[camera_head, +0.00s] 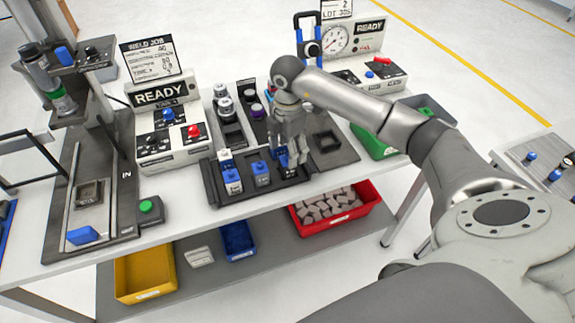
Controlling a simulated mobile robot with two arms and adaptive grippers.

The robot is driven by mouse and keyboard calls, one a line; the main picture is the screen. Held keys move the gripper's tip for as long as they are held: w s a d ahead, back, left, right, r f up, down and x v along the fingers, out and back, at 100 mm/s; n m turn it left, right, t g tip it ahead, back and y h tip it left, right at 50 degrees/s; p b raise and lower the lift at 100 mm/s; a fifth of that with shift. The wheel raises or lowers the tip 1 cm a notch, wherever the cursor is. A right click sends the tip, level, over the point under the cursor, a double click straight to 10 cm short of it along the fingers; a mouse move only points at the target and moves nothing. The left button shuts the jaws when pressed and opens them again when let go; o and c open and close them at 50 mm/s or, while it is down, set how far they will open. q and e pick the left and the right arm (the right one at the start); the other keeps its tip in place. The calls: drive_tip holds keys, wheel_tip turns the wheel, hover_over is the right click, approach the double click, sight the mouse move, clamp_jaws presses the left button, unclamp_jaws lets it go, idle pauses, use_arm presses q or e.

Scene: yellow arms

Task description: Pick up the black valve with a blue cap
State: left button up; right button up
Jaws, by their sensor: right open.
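My right gripper (289,157) is open and points down over the right half of a black tray (212,190) on the white workbench. Several small blue-and-white pieces stand in this tray, among them one at the front left (232,182) and one in the middle (261,174). Something with blue on it shows at the gripper's fingers, partly hidden by them; I cannot tell whether it is a black valve with a blue cap. Behind the tray, dark racks hold pieces with white and purple caps (257,110). My left gripper is not in view.
A control box marked READY (160,97) stands behind the tray on the left, beside a press-like station (75,150). A gauge station (350,45) stands behind my right arm. A green bin (372,145) is at right. Yellow, blue and red bins (365,195) sit on the lower shelf.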

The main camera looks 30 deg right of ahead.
sight(287, 156)
wheel_tip(287, 156, down, 4)
drive_tip(key=shift+w+f+p, duration=0.1)
drive_tip(key=shift+f+p, duration=0.05)
drive_tip(key=shift+p, duration=0.55)
drive_tip(key=shift+c, duration=0.4)
drive_tip(key=c, duration=1.1)
drive_tip(key=shift+o, duration=0.2)
